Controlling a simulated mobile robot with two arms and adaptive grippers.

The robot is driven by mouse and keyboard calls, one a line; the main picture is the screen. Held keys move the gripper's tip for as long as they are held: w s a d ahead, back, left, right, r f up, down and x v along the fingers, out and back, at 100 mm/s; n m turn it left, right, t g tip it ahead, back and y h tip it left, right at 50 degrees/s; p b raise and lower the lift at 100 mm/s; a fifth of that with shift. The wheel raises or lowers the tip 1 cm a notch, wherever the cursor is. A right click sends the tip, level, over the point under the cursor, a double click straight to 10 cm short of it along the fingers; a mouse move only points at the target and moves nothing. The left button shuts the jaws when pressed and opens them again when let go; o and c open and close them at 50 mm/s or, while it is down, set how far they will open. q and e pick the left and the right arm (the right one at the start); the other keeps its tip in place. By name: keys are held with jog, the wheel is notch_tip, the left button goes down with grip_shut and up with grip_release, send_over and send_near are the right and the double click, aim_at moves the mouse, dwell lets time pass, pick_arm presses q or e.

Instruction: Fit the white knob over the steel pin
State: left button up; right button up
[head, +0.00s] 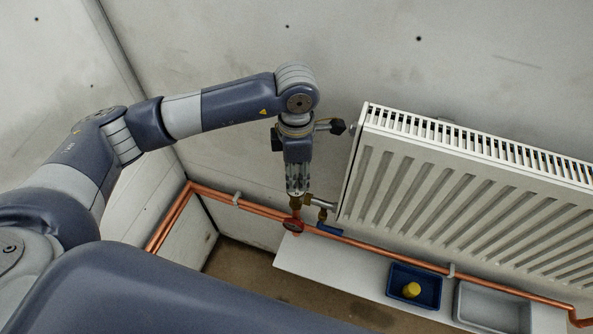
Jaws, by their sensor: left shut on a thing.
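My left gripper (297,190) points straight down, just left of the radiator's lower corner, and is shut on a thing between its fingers. The fingers hide most of it; I take it for the white knob, as no other white knob shows. Directly below the fingertips is a brass valve body (296,203) on the pipework. The steel pin cannot be made out; the gripper covers the top of the valve. Whether the held thing touches the valve cannot be told from here. My right gripper is not in view.
The white radiator (460,200) stands close to the right of the gripper. A red round part (292,225) and a blue lever (329,229) sit below on the copper pipes (360,245). A white shelf (325,268) carries a blue tray (427,277) with a yellow piece (411,290) and a grey tray (490,310).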

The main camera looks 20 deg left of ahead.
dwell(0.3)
pick_arm(q)
jog(key=o, duration=1.2)
jog(key=shift+o, duration=0.2)
jog(key=o, duration=0.4)
jog(key=shift+r+p, duration=2.2)
jog(key=shift+r, duration=2.15)
